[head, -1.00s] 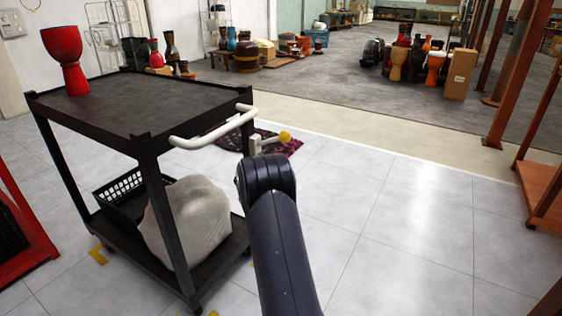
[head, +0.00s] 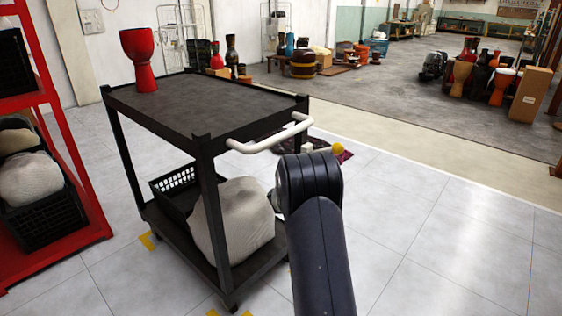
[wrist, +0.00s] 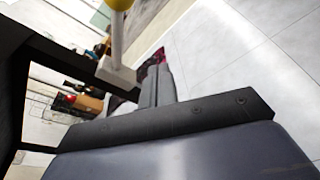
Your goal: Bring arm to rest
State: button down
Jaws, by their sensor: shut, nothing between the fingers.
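My gripper (wrist: 157,85) shows in the wrist view as two grey fingers pressed together, shut and empty. In the head view my dark arm rises from the bottom, just right of the black cart (head: 205,105), and its rounded joint hides the gripper. In the wrist view a white bar with a yellow knob (wrist: 120,4) shows past the fingers, beside a dark post. The yellow knob (head: 338,149) also shows in the head view, just beyond my arm near the cart's white handle (head: 270,143). I cannot tell whether the fingers touch the bar.
A red goblet drum (head: 139,58) stands on the cart's top, and a pale sack (head: 235,222) and black basket (head: 175,190) on its lower shelf. A red rack (head: 75,150) is at left. Several drums stand at the back. Tiled floor at right is clear.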

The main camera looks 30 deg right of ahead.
jog(key=w+d+f+m+t+b, duration=0.1)
jog(key=w+d+f+m+b, duration=0.3)
jog(key=d, duration=0.4)
jog(key=shift+d+t+b, duration=0.2)
jog(key=shift+t+b, duration=0.1)
jog(key=shift+b, duration=0.55)
jog(key=shift+m, duration=0.3)
jog(key=shift+r, duration=0.1)
